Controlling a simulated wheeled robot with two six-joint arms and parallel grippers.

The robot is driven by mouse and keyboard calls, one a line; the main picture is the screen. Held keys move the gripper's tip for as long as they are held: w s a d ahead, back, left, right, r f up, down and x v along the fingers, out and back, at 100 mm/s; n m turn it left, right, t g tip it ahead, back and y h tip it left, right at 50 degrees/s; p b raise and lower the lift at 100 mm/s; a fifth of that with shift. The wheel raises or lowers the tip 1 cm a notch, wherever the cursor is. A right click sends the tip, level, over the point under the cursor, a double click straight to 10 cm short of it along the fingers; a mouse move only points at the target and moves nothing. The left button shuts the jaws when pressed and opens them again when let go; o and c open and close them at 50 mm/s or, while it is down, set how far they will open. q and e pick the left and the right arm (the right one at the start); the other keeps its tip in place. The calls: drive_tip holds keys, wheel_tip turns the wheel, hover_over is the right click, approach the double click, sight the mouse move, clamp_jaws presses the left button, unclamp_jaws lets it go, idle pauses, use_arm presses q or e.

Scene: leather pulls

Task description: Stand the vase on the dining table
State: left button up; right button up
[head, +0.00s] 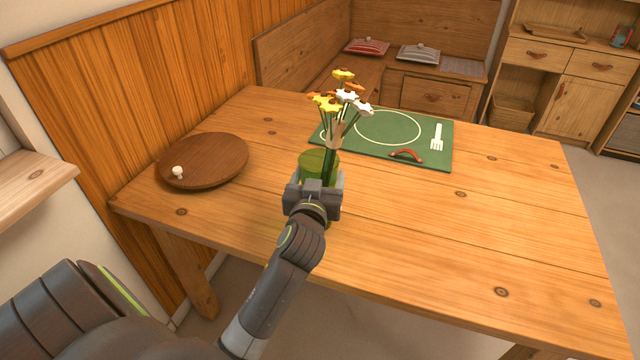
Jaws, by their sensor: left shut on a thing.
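A green vase (318,163) with yellow, white and orange flowers (341,98) in it stands upright over the near middle of the wooden dining table (430,240). My left gripper (315,187) is shut on the vase from the near side and hides its lower part. I cannot tell whether the vase's base touches the table top. My right gripper is not in view.
A round brown wooden board (204,161) with a small white knob lies at the table's left. A green placemat (381,138) with a white fork (437,137) and a red handle (406,155) lies behind the vase. The table's right side is clear. A wood-panelled wall borders the left.

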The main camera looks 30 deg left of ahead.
use_arm(q)
drive_tip(key=shift+f, duration=0.65)
drive_tip(key=shift+f, duration=0.15)
drive_tip(key=o, duration=1.3)
drive_tip(key=shift+o, duration=1.4)
